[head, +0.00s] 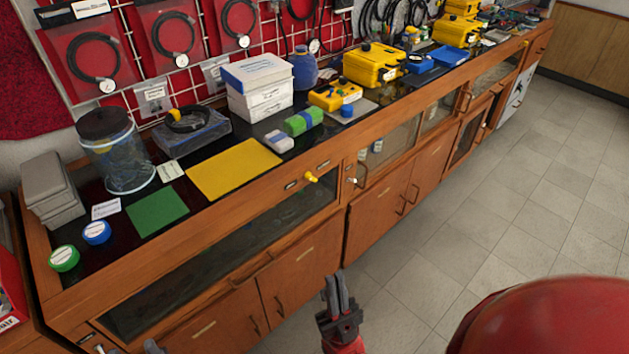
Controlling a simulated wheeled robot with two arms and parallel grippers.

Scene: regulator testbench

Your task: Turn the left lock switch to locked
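A small yellow knob (311,177) sticks out of the wooden front rail of the bench, above the glass panel. My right gripper (336,277) is in front of the bench, below and apart from both knobs. Its fingers point up, lie close together and hold nothing. Only grey tips of my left gripper (152,345) show at the bottom edge; their opening is unclear.
The bench top (95,240) carries a green mat (157,211), a yellow mat (234,169), a glass jar (115,155), white boxes (260,90) and yellow cases (373,66). Cables hang on the wall grid behind. The tiled floor (480,210) to the right is clear.

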